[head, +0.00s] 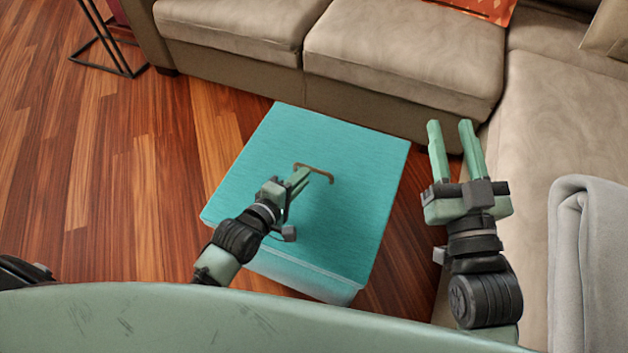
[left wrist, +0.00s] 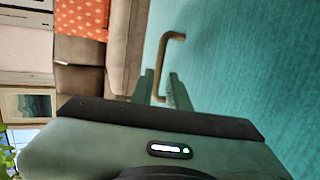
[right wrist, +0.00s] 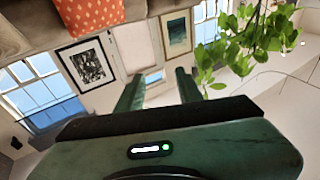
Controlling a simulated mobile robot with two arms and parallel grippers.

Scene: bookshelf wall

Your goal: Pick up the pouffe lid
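The pouffe lid (head: 340,150) is a teal, fabric-textured square with a brown handle (head: 316,171) on its top. It lies on the pale teal pouffe body (head: 300,276). My left gripper (head: 302,180) is over the lid, with its fingertips close to the handle. In the left wrist view the handle (left wrist: 172,40) rises from the lid (left wrist: 240,70), with its near end between the open fingers; I cannot tell whether they touch it. My right gripper (head: 450,128) is open and empty, right of the pouffe. Its fingers are apart in the right wrist view (right wrist: 159,82).
A beige sofa (head: 400,55) stands behind the pouffe and runs down the right side, under a grey throw (head: 588,240). A black metal stand (head: 105,45) is at the back left. The wooden floor (head: 110,190) left of the pouffe is clear.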

